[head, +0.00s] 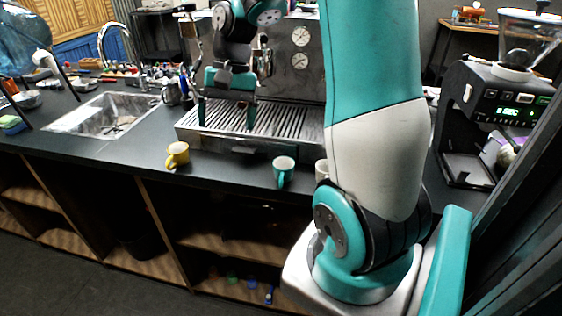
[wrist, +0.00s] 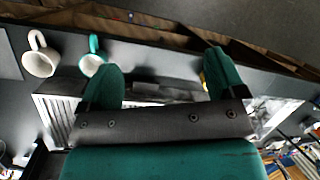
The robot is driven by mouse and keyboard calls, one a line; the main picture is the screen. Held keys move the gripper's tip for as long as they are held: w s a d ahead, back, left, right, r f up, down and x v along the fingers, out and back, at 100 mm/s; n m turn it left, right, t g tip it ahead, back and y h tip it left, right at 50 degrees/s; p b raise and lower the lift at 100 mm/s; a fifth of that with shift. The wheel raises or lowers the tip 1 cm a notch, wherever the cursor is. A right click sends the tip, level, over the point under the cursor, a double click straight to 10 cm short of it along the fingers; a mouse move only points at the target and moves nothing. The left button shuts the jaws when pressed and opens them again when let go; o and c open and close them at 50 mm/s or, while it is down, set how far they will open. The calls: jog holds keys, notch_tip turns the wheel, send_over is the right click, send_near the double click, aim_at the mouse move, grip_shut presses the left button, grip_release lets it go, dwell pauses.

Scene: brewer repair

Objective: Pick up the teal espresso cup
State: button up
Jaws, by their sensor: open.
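The teal espresso cup (head: 283,170) stands upright near the counter's front edge, in front of the espresso machine. In the wrist view the teal cup (wrist: 92,64) shows at upper left, its handle toward the top and its lower side close to the left finger in the picture. My gripper (head: 226,117) is open and empty above the machine's drip tray, behind and left of the teal cup. Both teal fingers of my gripper (wrist: 162,62) point toward the counter's front edge in the wrist view.
A yellow cup (head: 177,154) stands left on the counter. A white cup (head: 321,170) stands right of the teal cup, partly hidden by my arm; it shows fully in the wrist view (wrist: 40,62). The espresso machine (head: 300,85) is behind, a sink (head: 105,113) at left, a grinder (head: 495,110) at right.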

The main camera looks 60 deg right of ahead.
jog(key=s+d+m+p, duration=0.2)
jog(key=d+m, duration=0.4)
jog(key=d, duration=0.6)
jog(key=m+y+p, duration=0.1)
jog(key=m+p, duration=0.1)
jog(key=m, duration=0.1)
send_over(282, 165)
jog(key=s, duration=0.1)
notch_tip(282, 165, down, 12)
jog(key=shift+f, duration=0.2)
jog(key=shift+s+p+x, duration=0.1)
jog(key=shift+p+x, duration=0.6)
jog(key=shift+x, duration=0.8)
jog(key=shift+s+p+x, duration=0.15)
jog(key=shift+p+x, duration=0.5)
jog(key=shift+x, duration=0.85)
jog(key=shift+a, duration=0.1)
jog(key=c, duration=1)
jog(key=shift+r, duration=0.15)
